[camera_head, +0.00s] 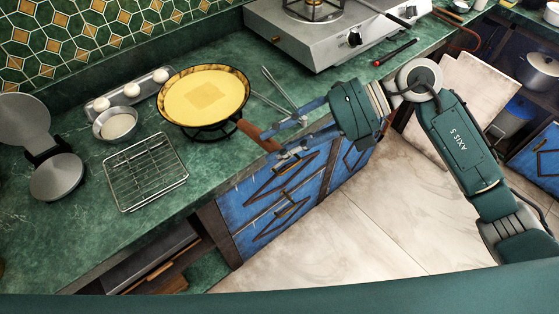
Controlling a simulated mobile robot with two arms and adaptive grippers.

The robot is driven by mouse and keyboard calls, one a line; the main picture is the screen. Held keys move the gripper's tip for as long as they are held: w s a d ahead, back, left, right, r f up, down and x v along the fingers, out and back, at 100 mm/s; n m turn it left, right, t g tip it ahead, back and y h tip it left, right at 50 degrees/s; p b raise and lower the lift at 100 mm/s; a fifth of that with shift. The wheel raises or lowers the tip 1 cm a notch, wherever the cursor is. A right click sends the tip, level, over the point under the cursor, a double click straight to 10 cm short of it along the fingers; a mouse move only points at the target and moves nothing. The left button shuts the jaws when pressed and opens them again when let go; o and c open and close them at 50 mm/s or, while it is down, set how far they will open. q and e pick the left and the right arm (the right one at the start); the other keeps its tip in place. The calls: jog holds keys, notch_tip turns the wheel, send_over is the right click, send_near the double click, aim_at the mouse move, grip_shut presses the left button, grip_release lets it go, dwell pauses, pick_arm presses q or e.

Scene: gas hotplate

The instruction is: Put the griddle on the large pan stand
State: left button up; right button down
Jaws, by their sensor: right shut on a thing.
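The griddle (250,131) is a round dark pan with a reddish-brown handle, on the green counter's left half. Its inside is yellow, with a darker square patch in the middle. A black wire pan stand (213,133) shows partly under the griddle, most of it hidden. I cannot tell whether the griddle rests on it or hangs just above. My right gripper (268,140) reaches in from the right and is shut on the griddle's handle, near the counter's front edge. My left gripper is not in view.
A gas hotplate (328,48) stands at the top. Left of the griddle are a wire rack (147,172), a small metal bowl (115,124), a tray of white eggs (132,90) and an open round iron (56,178). Metal tongs (278,95) lie just right of the griddle.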

notch_tip(320, 180, down, 3)
jog(key=shift+w+r, duration=0.1)
jog(key=shift+r, duration=0.05)
jog(key=shift+f+p, duration=0.3)
jog(key=shift+f, duration=1.9)
jog(key=c, duration=1.3)
grip_release()
jog(key=shift+f, duration=0.25)
jog(key=b+v, duration=0.3)
jog(key=v, duration=0.9)
